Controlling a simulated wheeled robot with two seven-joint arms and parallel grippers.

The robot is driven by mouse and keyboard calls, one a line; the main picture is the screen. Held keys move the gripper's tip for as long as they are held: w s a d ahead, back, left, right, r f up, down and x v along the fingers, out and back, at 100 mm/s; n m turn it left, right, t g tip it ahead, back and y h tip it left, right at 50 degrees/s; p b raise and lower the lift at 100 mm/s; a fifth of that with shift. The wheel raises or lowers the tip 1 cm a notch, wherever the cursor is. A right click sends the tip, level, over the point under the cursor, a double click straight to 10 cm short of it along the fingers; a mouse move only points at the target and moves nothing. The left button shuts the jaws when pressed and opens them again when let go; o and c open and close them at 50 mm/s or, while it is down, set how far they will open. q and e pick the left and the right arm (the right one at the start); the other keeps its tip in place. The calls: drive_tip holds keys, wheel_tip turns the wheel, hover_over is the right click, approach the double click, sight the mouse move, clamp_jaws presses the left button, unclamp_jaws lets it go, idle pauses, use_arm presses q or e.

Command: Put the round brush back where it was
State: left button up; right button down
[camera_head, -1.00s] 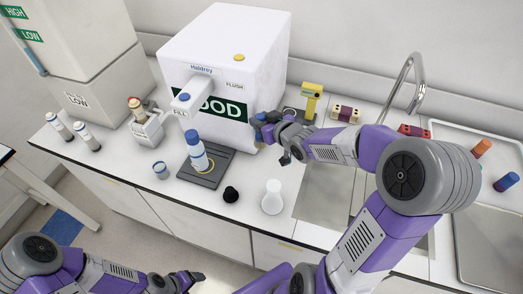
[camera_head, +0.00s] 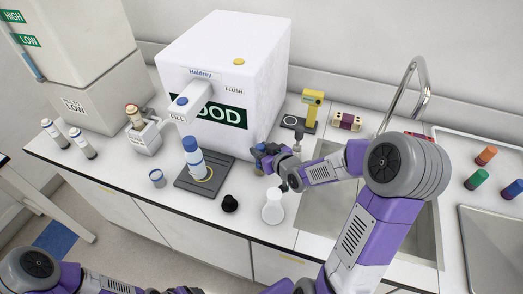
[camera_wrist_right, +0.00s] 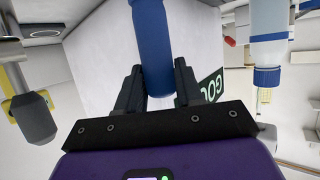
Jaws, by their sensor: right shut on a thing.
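My right gripper (camera_head: 262,150) is in front of the white machine, above and behind the white flask (camera_head: 273,208). In the wrist view its two fingers (camera_wrist_right: 158,90) are shut on a blue cylinder (camera_wrist_right: 150,45), which shows as a small blue patch in the head view. No bristles show on it, so I cannot tell whether it is the round brush. A black knobbed object (camera_head: 230,203) stands left of the flask. My left gripper (camera_head: 182,289) is at the bottom edge, mostly cut off.
The white machine (camera_head: 215,60) fills the back. A blue-capped bottle (camera_head: 193,157) stands on a dark pad (camera_head: 222,172) to the left. A yellow device (camera_head: 312,105) stands behind right. The sink (camera_head: 315,226) and tap (camera_head: 424,85) are right. A grey cylinder (camera_wrist_right: 33,118) shows near the fingers.

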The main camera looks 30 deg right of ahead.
drive_tip(key=shift+f, duration=0.15)
drive_tip(key=c, duration=0.7)
unclamp_jaws()
drive_tip(key=shift+c, duration=0.2)
drive_tip(key=shift+r, duration=0.2)
drive_tip(key=p+v, duration=0.1)
drive_tip(key=v, duration=0.5)
drive_tip(key=shift+s+d+r+p, duration=0.1)
drive_tip(key=shift+s+r+p, duration=0.15)
drive_tip(key=shift+p, duration=0.1)
drive_tip(key=b+v, duration=0.5)
drive_tip(key=b, duration=0.1)
drive_tip(key=shift+s+f, duration=0.1)
drive_tip(key=shift+s, duration=0.15)
